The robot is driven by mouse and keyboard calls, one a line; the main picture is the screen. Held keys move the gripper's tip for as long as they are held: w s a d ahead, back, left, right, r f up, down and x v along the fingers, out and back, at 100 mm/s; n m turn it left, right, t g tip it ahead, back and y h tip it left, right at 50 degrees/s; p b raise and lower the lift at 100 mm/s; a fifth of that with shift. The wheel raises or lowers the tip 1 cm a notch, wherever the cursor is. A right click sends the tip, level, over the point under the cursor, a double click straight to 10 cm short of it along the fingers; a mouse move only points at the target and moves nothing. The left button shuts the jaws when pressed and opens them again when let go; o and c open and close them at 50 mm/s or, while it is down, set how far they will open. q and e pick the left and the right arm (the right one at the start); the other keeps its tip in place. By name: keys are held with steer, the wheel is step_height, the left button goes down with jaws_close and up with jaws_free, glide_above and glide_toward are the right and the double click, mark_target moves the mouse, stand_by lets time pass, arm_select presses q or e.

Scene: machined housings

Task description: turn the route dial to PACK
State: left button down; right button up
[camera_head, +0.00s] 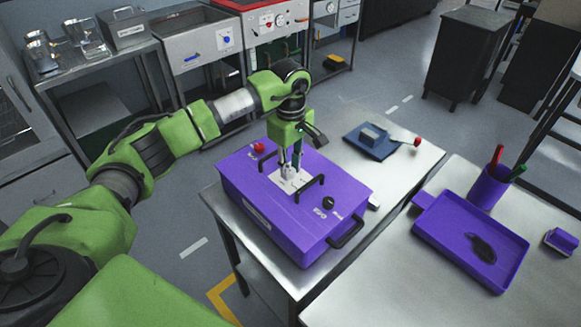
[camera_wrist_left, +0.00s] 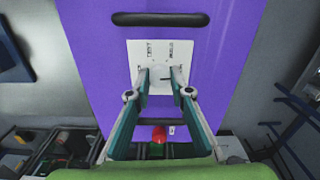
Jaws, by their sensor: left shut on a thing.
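A purple housing box (camera_head: 250,190) stands on a metal table. A white label plate (camera_head: 280,177) is on its top and also shows in the wrist view (camera_wrist_left: 160,48). The pale round route dial (camera_wrist_left: 157,74) sits on this plate, mostly hidden by my fingers. My left gripper (camera_head: 291,172) points down at the plate, its two fingers shut on the dial from both sides in the wrist view (camera_wrist_left: 160,80). Small words are printed on the plate; they are too blurred to read surely. My right gripper is not in view.
Two black handles (camera_head: 309,187) flank the plate. A blue board (camera_head: 371,142) lies behind; a purple tray (camera_head: 470,243) and pen cup (camera_head: 490,187) stand at right.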

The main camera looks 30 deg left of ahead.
arm_select(q)
steer(key=n+b, duration=0.1)
steer(key=n, duration=0.2)
steer(key=shift+b, duration=0.35)
steer(key=n+b, duration=0.1)
steer(key=n, duration=0.3)
steer(key=shift+n+b, duration=0.4)
steer(key=n+b, duration=0.1)
steer(key=n, duration=0.3)
steer(key=shift+n, duration=0.3)
steer(key=n+b, duration=0.1)
steer(key=n, duration=1.2)
steer(key=shift+n+b, duration=0.3)
steer(key=shift+b, duration=0.1)
steer(key=n, duration=0.4)
steer(key=shift+n, duration=2.5)
